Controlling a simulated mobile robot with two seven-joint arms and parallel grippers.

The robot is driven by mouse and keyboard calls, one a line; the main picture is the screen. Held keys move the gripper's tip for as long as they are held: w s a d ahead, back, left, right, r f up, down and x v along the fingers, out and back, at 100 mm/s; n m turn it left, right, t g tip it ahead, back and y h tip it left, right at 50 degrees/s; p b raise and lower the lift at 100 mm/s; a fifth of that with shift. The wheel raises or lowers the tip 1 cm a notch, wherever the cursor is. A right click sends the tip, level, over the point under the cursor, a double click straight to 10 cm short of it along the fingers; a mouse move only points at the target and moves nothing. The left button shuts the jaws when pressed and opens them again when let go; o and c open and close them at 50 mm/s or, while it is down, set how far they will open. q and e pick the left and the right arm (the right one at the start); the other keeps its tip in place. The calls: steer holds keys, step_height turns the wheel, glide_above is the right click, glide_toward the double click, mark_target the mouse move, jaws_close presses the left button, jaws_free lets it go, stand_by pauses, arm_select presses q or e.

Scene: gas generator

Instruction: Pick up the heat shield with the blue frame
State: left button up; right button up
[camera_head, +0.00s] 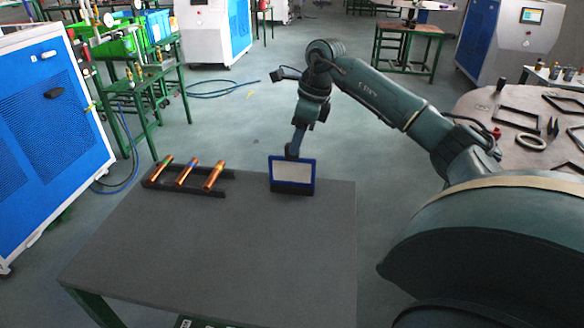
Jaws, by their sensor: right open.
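The heat shield (292,173) is a pale grey panel in a blue frame. It stands upright in a low black base at the far right part of the dark grey table. My right gripper (294,150) points down at the top edge of the blue frame, from behind it. It is open. Its fingertips are partly hidden, and I cannot tell whether they touch the frame. My left gripper is not in the picture.
A black rack (190,186) with three copper tubes lies at the table's far left. The front of the table (220,260) is bare. A round table (480,110) with black frames stands at the right. A blue and white machine (48,130) stands at the left.

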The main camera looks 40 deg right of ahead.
mark_target(290, 157)
steer(key=shift+p+x, duration=0.45)
steer(key=shift+x, duration=2.6)
steer(key=shift+w+a+r, duration=0.1)
steer(key=shift+a, duration=0.05)
steer(key=shift+c, duration=0.4)
jaws_close()
